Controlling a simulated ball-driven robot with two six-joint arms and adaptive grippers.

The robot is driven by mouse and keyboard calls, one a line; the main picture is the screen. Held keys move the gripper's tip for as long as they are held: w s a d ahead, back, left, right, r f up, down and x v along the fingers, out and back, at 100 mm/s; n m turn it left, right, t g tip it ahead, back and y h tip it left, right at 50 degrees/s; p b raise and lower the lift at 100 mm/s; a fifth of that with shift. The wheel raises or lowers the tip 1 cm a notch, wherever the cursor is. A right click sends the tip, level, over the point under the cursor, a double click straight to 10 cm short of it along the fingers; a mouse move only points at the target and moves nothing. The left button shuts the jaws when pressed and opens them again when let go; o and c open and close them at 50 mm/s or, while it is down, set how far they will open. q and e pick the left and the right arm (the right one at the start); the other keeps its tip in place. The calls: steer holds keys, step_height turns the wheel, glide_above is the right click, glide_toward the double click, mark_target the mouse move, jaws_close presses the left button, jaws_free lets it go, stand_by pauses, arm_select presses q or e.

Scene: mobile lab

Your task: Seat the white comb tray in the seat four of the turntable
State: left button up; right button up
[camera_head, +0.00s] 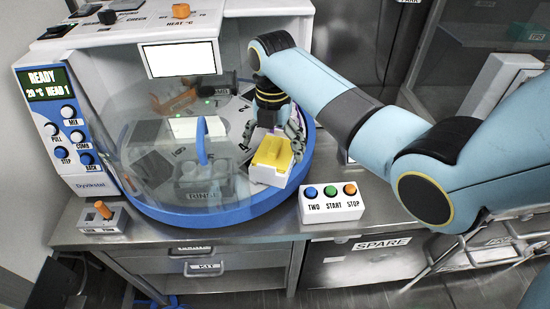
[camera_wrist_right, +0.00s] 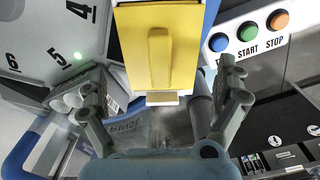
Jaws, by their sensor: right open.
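A white block with a yellow top and a raised yellow grip (camera_head: 272,152) sits at the right front of the turntable, near its blue rim (camera_head: 225,213). In the right wrist view, the yellow top (camera_wrist_right: 130,50) lies ahead of the fingers, with a small white tab at its near end. I cannot tell whether this is the comb tray. My right gripper (camera_head: 274,128) is open above it; in the wrist view its fingers (camera_wrist_right: 160,82) are spread, one toward each side. The numeral 4 shows left of the yellow top. My left gripper is out of view.
A clear cover with a blue handle (camera_head: 202,143) spans the turntable's left and middle. A white bar (camera_head: 196,127) shows behind it. A button box (camera_head: 332,203) stands on the bench at right. A small switch box (camera_head: 103,216) stands at left.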

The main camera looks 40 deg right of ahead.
mark_target(274, 159)
step_height(274, 159, down, 5)
steer(key=shift+r, duration=0.1)
steer(key=shift+c, duration=0.3)
steer(key=c, duration=1.1)
steer(key=shift+r, duration=0.1)
